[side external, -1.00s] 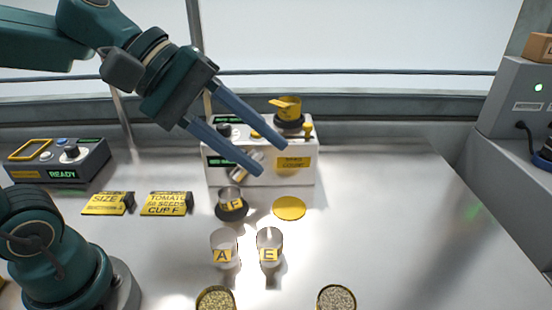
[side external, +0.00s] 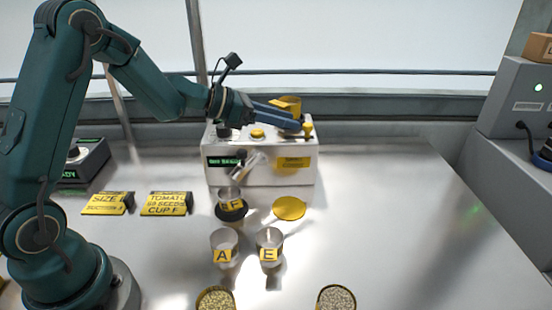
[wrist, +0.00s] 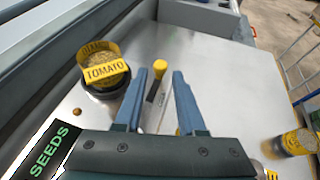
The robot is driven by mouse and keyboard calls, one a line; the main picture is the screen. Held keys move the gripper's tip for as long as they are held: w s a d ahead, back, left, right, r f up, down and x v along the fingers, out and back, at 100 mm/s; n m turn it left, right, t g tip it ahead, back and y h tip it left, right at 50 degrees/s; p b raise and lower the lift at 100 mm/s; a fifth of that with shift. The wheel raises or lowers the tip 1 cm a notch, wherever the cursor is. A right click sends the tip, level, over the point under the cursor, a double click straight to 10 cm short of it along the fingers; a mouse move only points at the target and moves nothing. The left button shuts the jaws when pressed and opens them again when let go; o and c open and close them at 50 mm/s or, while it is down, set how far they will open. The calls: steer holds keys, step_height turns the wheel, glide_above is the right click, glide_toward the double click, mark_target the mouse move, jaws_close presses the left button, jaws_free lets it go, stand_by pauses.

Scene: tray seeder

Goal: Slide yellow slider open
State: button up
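The yellow slider knob (side external: 308,129) stands at the right end of the top of the white seed counter (side external: 225,174). In the wrist view the knob (wrist: 159,67) sits on a short dark slot, between and slightly beyond the two fingertips. My gripper (side external: 297,122) reaches level across the counter top from the left, its tips just short of the knob. In the wrist view my gripper (wrist: 160,75) is open, with nothing held between its blue fingers. I cannot tell whether a finger touches the knob.
A hopper labelled TOMATO (wrist: 103,73) stands close to the left finger. Cup F (side external: 230,195) is under the counter's spout. Cups A (side external: 224,250) and E (side external: 269,250) stand in front, with a yellow disc (side external: 289,208) nearby.

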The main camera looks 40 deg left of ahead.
mark_target(306, 125)
steer(key=shift+x, duration=1.65)
steer(key=shift+c, duration=0.3)
jaws_close()
steer(key=shift+s+d, duration=0.1)
